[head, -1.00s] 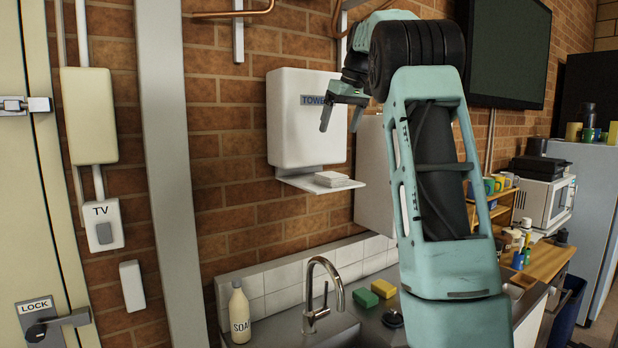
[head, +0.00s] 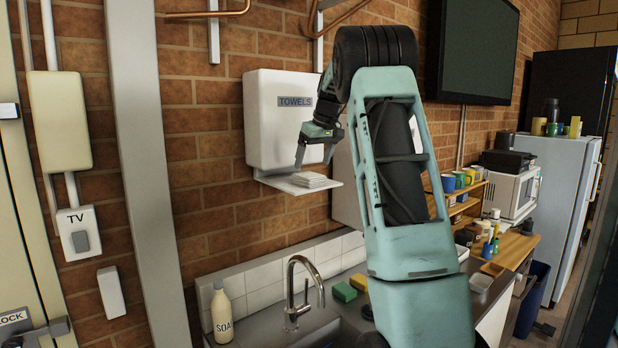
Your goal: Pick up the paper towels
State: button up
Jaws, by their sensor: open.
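The paper towels (head: 306,180) are a small white stack on the tray (head: 277,182) under the white wall dispenser (head: 272,135) marked "TOWELS". My gripper (head: 314,158) is open just above the stack, with its fingers pointing down. The two fingers are spread, one toward the left and one toward the right of the stack. The fingertips appear close above the towels; I cannot tell whether they touch.
Below are a sink with a tall tap (head: 294,285), a soap bottle (head: 221,312) and sponges (head: 345,291). Another white box (head: 345,190) hangs right of the dispenser, partly behind my arm. A shelf with mugs and a microwave (head: 517,188) stand farther right.

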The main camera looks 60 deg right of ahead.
aim_at(310, 174)
jog(key=shift+p+x, duration=1.55)
jog(key=shift+x, duration=1.1)
jog(key=shift+s, duration=0.1)
jog(key=c, duration=1.1)
jog(key=shift+c, duration=0.2)
jog(key=shift+r, duration=0.15)
notch_tip(310, 174, up, 10)
jog(key=b, duration=0.2)
jog(key=shift+b, duration=0.4)
jog(key=shift+o, duration=0.8)
